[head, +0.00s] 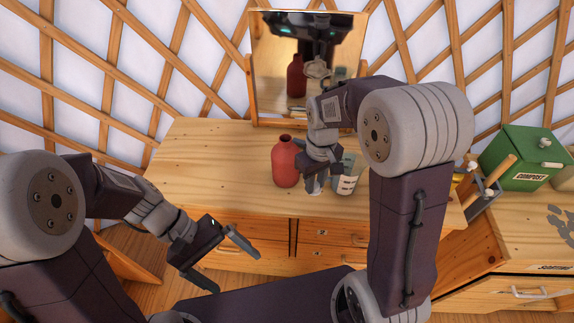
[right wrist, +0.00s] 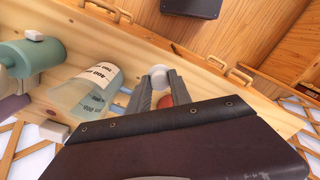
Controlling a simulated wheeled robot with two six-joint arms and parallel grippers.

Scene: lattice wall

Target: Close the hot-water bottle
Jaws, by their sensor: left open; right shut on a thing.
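The red hot-water bottle (head: 286,164) stands upright on the wooden dresser, its neck open at the top. My right gripper (head: 315,185) is just right of the bottle, low near the dresser's front edge. It is shut on a small white rounded piece, which looks like a stopper (right wrist: 158,70), at the fingertips in the right wrist view. A red patch (right wrist: 168,100) shows between the fingers there; I cannot tell whether it is the bottle or part of the held piece. My left gripper (head: 228,264) is open and empty, in front of the dresser and below its top.
A measuring beaker (head: 348,174) stands right beside my right gripper; it also shows in the right wrist view (right wrist: 86,88). A mirror (head: 272,65) stands at the back. A green compost box (head: 523,158) is at the right. The dresser top (head: 212,152) left of the bottle is clear.

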